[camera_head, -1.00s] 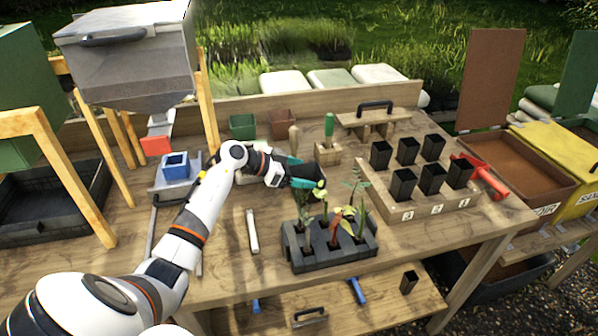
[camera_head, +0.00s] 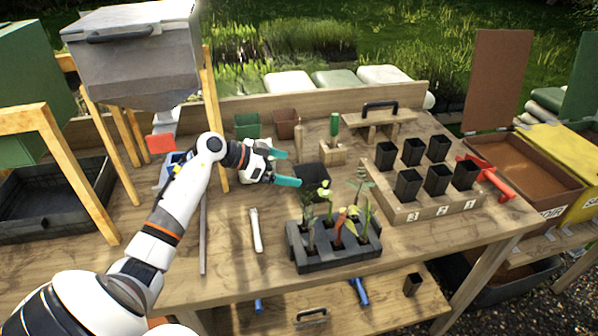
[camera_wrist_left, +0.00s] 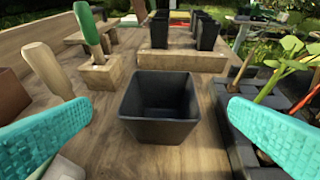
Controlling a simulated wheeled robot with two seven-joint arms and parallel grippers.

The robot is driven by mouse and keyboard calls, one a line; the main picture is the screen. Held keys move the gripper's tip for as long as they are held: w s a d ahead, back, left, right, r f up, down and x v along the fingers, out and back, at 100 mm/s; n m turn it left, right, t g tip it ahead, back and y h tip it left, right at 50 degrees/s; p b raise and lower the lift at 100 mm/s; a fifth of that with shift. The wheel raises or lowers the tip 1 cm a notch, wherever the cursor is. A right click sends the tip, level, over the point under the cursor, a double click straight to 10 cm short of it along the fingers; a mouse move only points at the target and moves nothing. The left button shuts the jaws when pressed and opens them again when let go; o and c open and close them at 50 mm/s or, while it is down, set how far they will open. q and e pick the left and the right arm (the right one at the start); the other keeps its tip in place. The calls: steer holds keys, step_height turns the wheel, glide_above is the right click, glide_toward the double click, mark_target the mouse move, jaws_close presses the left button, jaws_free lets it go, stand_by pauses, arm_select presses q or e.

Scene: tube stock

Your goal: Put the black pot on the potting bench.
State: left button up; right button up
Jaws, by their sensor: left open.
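A square black pot (camera_head: 312,180) stands upright on the wooden potting bench (camera_head: 215,290), behind the dark seedling tray. It also shows in the left wrist view (camera_wrist_left: 162,108), empty, ahead of and between my open fingers. My left gripper (camera_head: 285,168) is open and empty, just left of the pot in the head view, with its teal fingers pointing at it and apart from it. Smaller black pots (camera_head: 437,180) stand in a numbered wooden rack at the right. My right gripper is not in view.
The seedling tray (camera_head: 333,252) is close in front of the pot. A wooden block with a green-handled tool (camera_head: 333,150) stands behind it. Green (camera_head: 247,125) and brown (camera_head: 285,123) pots are at the back. Bare bench lies around the white marker (camera_head: 256,230).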

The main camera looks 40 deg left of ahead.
arm_select(q)
steer(key=shift+v, duration=2.9)
